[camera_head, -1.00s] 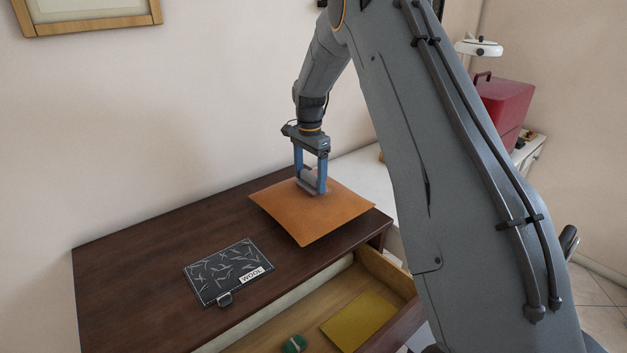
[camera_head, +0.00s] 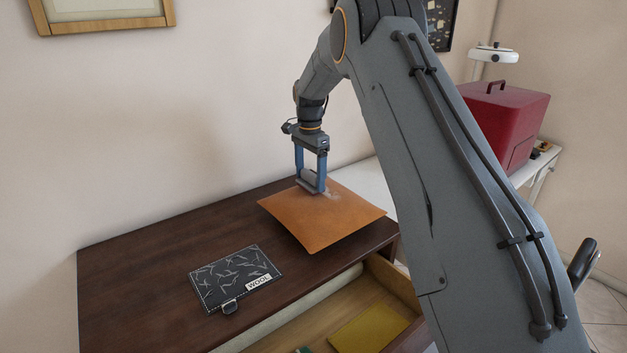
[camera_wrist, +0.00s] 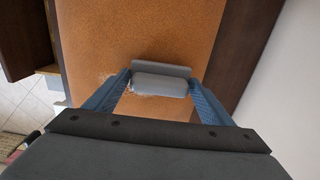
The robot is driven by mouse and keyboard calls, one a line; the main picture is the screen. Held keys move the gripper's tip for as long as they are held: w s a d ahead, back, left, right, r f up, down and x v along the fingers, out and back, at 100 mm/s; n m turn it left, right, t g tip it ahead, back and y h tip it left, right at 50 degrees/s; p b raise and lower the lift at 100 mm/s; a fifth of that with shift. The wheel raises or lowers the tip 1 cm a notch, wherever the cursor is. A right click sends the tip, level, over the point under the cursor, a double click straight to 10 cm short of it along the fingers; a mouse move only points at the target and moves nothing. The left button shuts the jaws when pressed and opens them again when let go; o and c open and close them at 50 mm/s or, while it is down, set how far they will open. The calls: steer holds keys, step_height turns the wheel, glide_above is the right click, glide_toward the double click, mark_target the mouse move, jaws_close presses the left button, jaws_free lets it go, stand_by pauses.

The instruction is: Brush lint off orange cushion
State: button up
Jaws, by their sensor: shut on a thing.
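The orange cushion (camera_head: 322,222) lies flat on the dark wooden desk top, near its right end. My gripper (camera_head: 312,186) points down over the cushion's back part and is shut on a grey brush (camera_wrist: 162,80). The brush is low at the cushion surface; it looks to be touching it. Pale lint (camera_head: 333,191) shows on the cushion just right of the gripper. The brush's underside is hidden.
A black pouch labelled WOOL (camera_head: 235,278) lies on the desk (camera_head: 140,270) left of the cushion. The open drawer (camera_head: 300,325) below holds a yellow item (camera_head: 368,328). A red box (camera_head: 505,120) stands at the right. The wall is close behind the desk.

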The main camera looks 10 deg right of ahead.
steer(key=shift+w+d+f, duration=0.2)
steer(key=shift+w+d, duration=0.15)
steer(key=shift+d, duration=0.25)
steer(key=shift+s+d+r+p, duration=0.1)
steer(key=shift+s+d+p, duration=0.15)
steer(key=shift+s+p, duration=0.3)
steer(key=shift+s+d+r+p, duration=0.1)
steer(key=shift+s+d+p, duration=0.25)
steer(key=shift+s, duration=0.45)
steer(key=shift+s+d+r+p, duration=0.1)
steer(key=shift+s+d+p, duration=0.1)
steer(key=shift+s+p, duration=0.4)
steer(key=shift+s+d+f+p, duration=0.1)
steer(key=shift+s+d+p, duration=0.25)
steer(key=shift+s, duration=0.45)
steer(key=shift+s+d+f+p, duration=0.1)
steer(key=shift+s+d+p, duration=0.2)
steer(key=shift+s+p, duration=0.35)
steer(key=shift+s+d+f+p, duration=0.1)
steer(key=shift+s+d+p, duration=0.2)
steer(key=shift+s, duration=0.6)
steer(key=shift+s+d+r+p, duration=0.1)
steer(key=shift+s+d+p, duration=0.15)
steer(key=shift+s, duration=0.25)
steer(key=shift+s+d+r+p, duration=0.1)
steer(key=shift+s+d+p, duration=0.05)
steer(key=shift+s+p, duration=0.3)
step_height(320, 180, up, 7)
steer(key=p, duration=0.3)
